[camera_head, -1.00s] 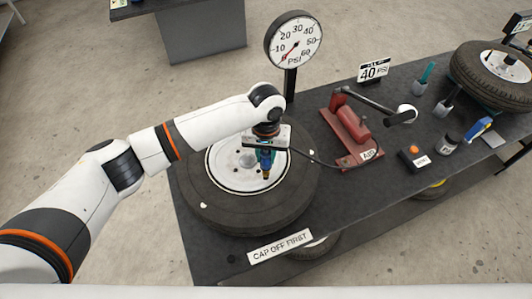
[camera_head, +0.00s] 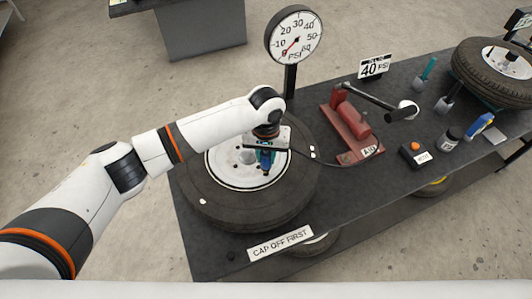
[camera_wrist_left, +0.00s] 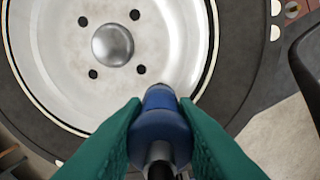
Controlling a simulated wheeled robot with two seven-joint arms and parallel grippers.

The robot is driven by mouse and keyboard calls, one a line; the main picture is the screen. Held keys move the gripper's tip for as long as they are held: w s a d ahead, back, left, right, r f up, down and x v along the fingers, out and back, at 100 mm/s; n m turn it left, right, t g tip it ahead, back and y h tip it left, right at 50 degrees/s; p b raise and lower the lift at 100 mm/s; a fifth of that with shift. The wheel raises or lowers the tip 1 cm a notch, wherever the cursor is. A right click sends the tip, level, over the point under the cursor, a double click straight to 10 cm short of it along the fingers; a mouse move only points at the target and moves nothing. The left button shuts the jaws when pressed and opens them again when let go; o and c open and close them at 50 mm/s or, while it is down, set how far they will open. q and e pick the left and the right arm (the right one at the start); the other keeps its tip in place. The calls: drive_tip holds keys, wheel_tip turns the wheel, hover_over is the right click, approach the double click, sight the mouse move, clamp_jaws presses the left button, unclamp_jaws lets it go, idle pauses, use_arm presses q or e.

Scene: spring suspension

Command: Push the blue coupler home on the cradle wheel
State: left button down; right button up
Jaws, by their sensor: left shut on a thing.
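The cradle wheel lies flat on the bench, with a black tyre (camera_head: 215,205) around a white rim (camera_head: 222,172). My left gripper (camera_head: 266,152) is over the rim's right part. Its green fingers are shut on the blue coupler (camera_wrist_left: 160,125), which also shows in the head view (camera_head: 266,163). In the left wrist view the coupler's far end meets the inner edge of the rim near the tyre. The valve is hidden behind the coupler, so I cannot tell how far it is seated. My right gripper is not in view.
A round pressure gauge (camera_head: 294,34) stands behind the wheel, needle near the low end. A red pump (camera_head: 350,132) with a black hose is to the right, beside a 40 PSI sign (camera_head: 375,66). A "CAP OFF FIRST" label (camera_head: 280,244) lies at the front. Another wheel (camera_head: 490,75) is far right.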

use_arm(q)
drive_tip(key=c, duration=1.1)
unclamp_jaws()
drive_tip(key=shift+f, duration=0.1)
drive_tip(key=shift+r+p, duration=0.8)
drive_tip(key=shift+r, duration=2.75)
